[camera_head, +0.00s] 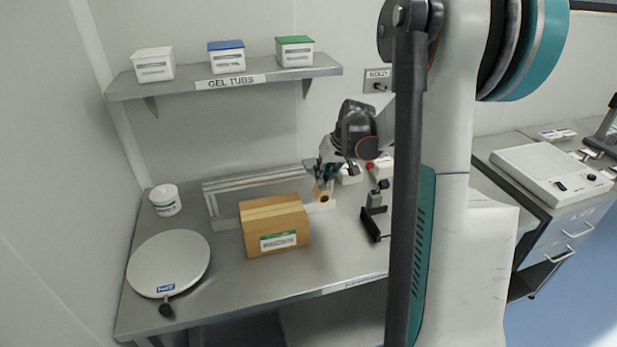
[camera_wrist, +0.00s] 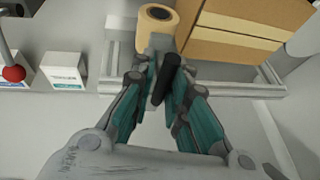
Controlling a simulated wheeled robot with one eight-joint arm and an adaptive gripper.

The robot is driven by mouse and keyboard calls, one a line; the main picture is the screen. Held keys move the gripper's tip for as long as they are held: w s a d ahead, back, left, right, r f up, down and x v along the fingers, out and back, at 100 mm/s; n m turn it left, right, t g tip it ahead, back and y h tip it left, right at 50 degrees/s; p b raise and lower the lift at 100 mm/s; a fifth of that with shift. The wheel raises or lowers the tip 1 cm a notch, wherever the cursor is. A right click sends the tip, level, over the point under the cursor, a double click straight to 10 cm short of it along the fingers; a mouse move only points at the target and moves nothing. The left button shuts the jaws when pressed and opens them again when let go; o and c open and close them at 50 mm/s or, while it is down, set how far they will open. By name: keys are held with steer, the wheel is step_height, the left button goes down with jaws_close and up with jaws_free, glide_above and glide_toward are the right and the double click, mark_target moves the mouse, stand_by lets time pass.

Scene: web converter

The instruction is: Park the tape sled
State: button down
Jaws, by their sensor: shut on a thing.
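The tape sled (camera_head: 323,194) carries a tan tape roll and sits at the right end of the pale rail frame (camera_head: 212,204), just right of the cardboard box. In the wrist view its tape roll (camera_wrist: 155,24) lies just beyond my fingertips, left of the box. My gripper (camera_head: 327,176) is above the sled. In the wrist view my gripper (camera_wrist: 165,82) is shut on the sled's black handle (camera_wrist: 178,84), which stands tilted between the fingers. The sled's underside is hidden.
The cardboard box (camera_head: 273,228) stands in front of the rail. A round turntable (camera_head: 170,262) and white tub (camera_head: 165,201) are at left. A black stand (camera_head: 376,212) is at right. The front bench is clear.

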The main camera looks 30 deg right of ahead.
steer(key=shift+d, duration=0.25)
steer(key=c, duration=1.7)
jaws_free()
steer(key=shift+s+d, duration=0.1)
steer(key=shift+o, duration=0.2)
steer(key=shift+r, duration=0.1)
steer(key=v, duration=1.2)
